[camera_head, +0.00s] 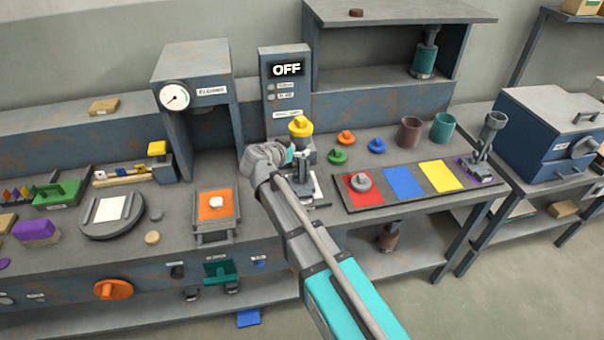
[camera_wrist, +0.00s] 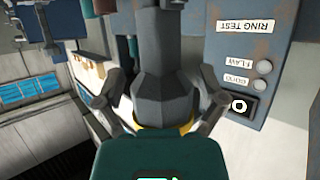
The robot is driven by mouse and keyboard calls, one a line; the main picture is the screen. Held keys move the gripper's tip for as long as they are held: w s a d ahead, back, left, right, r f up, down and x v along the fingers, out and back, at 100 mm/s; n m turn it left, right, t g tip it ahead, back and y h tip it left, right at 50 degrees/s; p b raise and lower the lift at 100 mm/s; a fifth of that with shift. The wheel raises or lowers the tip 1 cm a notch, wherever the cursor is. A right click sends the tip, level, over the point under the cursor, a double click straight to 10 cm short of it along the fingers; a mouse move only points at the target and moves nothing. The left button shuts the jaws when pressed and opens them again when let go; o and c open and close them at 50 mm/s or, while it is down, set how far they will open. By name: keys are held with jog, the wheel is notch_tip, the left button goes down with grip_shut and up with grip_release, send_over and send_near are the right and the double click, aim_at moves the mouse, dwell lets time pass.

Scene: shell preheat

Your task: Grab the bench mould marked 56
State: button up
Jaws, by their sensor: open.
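No number 56 can be read in either view, so I cannot tell which piece is the mould. My gripper (camera_head: 303,155) is open at the ring-test post, just below a yellow knobbed piece (camera_head: 300,127). In the wrist view my gripper (camera_wrist: 168,115) has its fingers spread, with a bit of yellow (camera_wrist: 185,127) between them, largely hidden by a dark grey body. I cannot tell whether they touch it. Other candidates are a teal piece with a grey top (camera_head: 425,60) on the shelf and a grey funnel-topped piece (camera_head: 490,135) on the purple square.
The ring-test panel (camera_head: 284,88) reads OFF and stands close behind my gripper; it also shows in the wrist view (camera_wrist: 240,60). A colour-square board (camera_head: 402,203) lies to the right. Green, orange and blue knobbed pieces and two cups stand behind it. A blue box (camera_head: 540,135) stands far right.

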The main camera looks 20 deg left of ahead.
jog(key=shift+b+x, duration=0.35)
jog(key=shift+x, duration=1.1)
grip_shut()
